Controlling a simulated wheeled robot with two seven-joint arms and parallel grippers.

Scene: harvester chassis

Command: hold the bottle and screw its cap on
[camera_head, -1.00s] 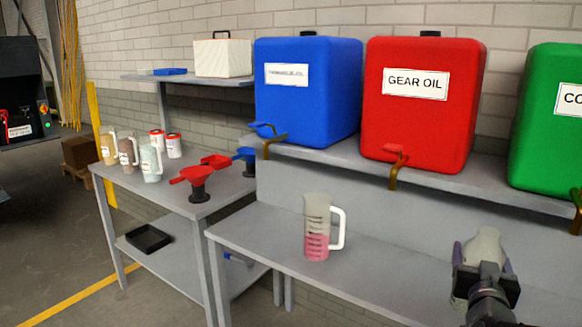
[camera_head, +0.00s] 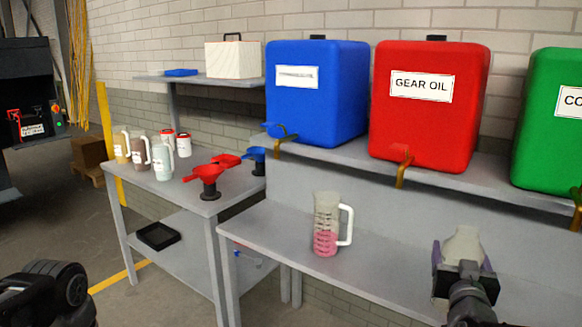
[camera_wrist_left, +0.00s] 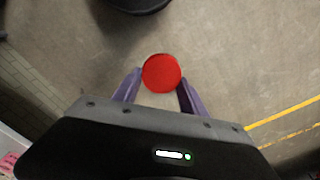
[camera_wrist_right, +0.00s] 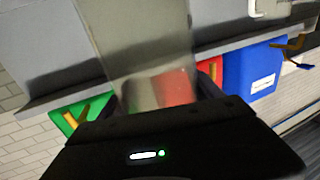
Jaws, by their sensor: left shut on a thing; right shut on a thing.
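The bottle (camera_head: 462,247) is pale and translucent, and its narrower end points up in the head view. My right gripper (camera_head: 464,272) is shut on it, above the front of the bench at the lower right. The bottle also fills the middle of the right wrist view (camera_wrist_right: 140,50), between the fingers. The red round cap (camera_wrist_left: 161,73) is in the left wrist view. My left gripper (camera_wrist_left: 160,88) is shut on it, with a purple finger on each side. In the head view, part of my left arm shows at the lower left; the cap is not visible there. Cap and bottle are well apart.
A measuring jug (camera_head: 327,225) with pink liquid stands on the bench (camera_head: 275,240). Blue (camera_head: 317,95), red (camera_head: 428,110) and green (camera_head: 550,120) tanks with taps stand on the shelf behind. A side table (camera_head: 185,195) holds funnels, jugs and small containers.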

